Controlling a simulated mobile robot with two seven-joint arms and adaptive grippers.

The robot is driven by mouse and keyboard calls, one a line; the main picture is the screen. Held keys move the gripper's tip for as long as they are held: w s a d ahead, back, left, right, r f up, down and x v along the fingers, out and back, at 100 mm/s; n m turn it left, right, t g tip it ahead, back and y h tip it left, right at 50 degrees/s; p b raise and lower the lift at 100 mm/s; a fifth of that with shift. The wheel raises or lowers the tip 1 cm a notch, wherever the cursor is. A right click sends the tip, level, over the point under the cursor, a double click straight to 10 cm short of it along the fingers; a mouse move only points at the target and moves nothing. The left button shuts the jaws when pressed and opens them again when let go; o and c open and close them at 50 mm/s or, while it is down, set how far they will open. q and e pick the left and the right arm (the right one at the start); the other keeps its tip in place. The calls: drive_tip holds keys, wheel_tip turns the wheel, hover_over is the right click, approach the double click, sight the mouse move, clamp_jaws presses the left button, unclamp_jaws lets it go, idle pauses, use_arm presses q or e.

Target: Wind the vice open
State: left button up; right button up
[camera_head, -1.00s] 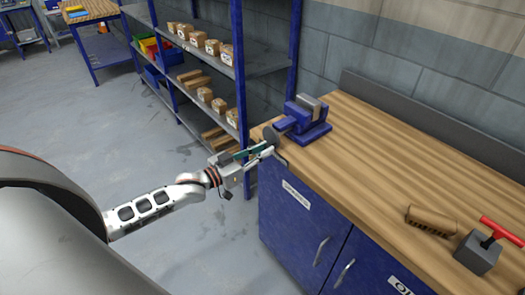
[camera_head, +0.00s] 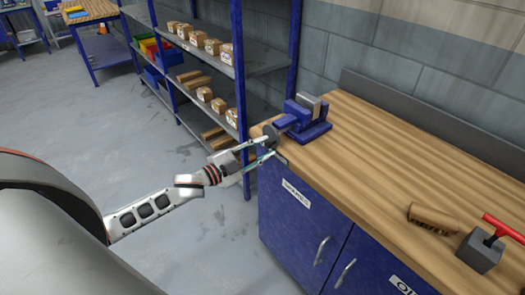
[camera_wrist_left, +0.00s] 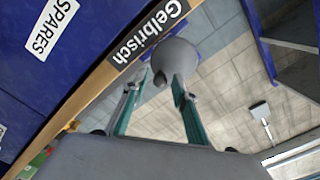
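The blue vice (camera_head: 308,120) with grey jaws stands on the wooden bench at its far left corner. Its round grey handwheel (camera_head: 271,133) faces the bench's left end; in the left wrist view the handwheel (camera_wrist_left: 177,57) shows ahead of the fingers, with a small grip knob (camera_wrist_left: 160,79) on it. My left gripper (camera_head: 267,147) is at the handwheel, beside the bench edge. In the left wrist view its two green fingers (camera_wrist_left: 156,87) are apart, with the knob between or just beyond the tips. I cannot tell whether they touch it. My right gripper is not in view.
The wooden bench top (camera_head: 375,155) over blue cabinets is mostly clear. A brown brush-like block (camera_head: 434,218) and a grey block with a red T-handle (camera_head: 480,250) lie at its near right. A blue shelf rack (camera_head: 240,75) with boxes stands behind my left arm.

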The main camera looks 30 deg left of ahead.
use_arm(q)
drive_tip(key=m, duration=0.3)
drive_tip(key=shift+f+m+b, duration=0.1)
drive_tip(key=shift+m+b, duration=0.2)
drive_tip(key=shift+b, duration=0.1)
drive_tip(key=m+b, duration=0.1)
drive_tip(key=m, duration=0.2)
drive_tip(key=shift+m, duration=0.4)
drive_tip(key=m+b, duration=0.1)
drive_tip(key=m, duration=0.4)
drive_tip(key=shift+a+b, duration=0.1)
drive_tip(key=shift+b, duration=0.25)
drive_tip(key=shift+r+m, duration=0.25)
drive_tip(key=shift+m, duration=0.75)
